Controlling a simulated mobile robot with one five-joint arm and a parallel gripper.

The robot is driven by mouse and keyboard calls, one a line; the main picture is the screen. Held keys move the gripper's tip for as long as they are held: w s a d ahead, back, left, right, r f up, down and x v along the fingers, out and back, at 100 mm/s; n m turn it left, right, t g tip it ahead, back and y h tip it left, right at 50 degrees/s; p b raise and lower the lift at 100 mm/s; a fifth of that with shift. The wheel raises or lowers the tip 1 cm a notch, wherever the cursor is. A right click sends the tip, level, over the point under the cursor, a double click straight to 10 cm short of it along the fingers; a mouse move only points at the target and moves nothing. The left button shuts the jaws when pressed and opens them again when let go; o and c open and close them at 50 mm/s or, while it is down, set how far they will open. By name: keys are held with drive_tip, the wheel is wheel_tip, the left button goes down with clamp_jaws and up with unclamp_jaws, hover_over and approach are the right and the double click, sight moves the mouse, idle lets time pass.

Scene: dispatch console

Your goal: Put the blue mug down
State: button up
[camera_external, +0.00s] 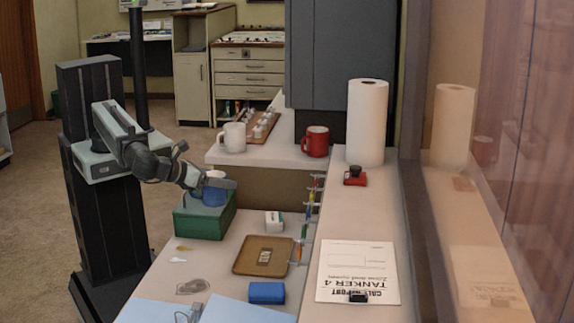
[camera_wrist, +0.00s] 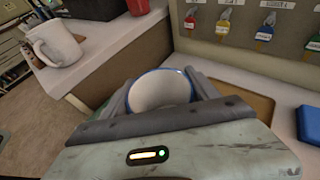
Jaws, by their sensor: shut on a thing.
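The blue mug (camera_external: 215,192) is at my gripper (camera_external: 217,183), just above or on the green box (camera_external: 205,216); I cannot tell whether it touches the lid. In the wrist view, the mug (camera_wrist: 161,90) shows its pale inside and blue rim, upright between the two fingers of my gripper (camera_wrist: 162,92). The gripper is shut on the mug. The mug's lower part is partly hidden by the gripper.
A white mug (camera_external: 232,138) and a red mug (camera_external: 315,141) stand on the raised counter behind. A brown tray (camera_external: 240,268), a small white box (camera_external: 274,221) and a blue block (camera_external: 266,293) lie on the desk. Keys (camera_wrist: 265,28) hang on a panel.

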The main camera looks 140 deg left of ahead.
drive_tip(key=w+d+f+m+t+b, duration=0.1)
drive_tip(key=d+f+m+t+b, duration=0.2)
drive_tip(key=d, duration=0.5)
drive_tip(key=w+d+f+t+b, duration=0.1)
drive_tip(key=d+f+b, duration=0.2)
drive_tip(key=d+f, duration=0.3)
drive_tip(key=shift+h, duration=0.4)
drive_tip(key=w+f+b, duration=0.1)
drive_tip(key=w, duration=0.4)
drive_tip(key=w+d+f+b, duration=0.1)
drive_tip(key=w+b, duration=0.1)
drive_tip(key=w, duration=0.3)
drive_tip(key=w+f+b, duration=0.1)
drive_tip(key=w, duration=0.5)
drive_tip(key=shift+d+f+b, duration=0.15)
drive_tip(key=shift+f+b, duration=0.2)
drive_tip(key=shift+f, duration=0.05)
drive_tip(key=shift+r, duration=0.2)
drive_tip(key=shift+f, duration=0.15)
drive_tip(key=o, duration=1.7)
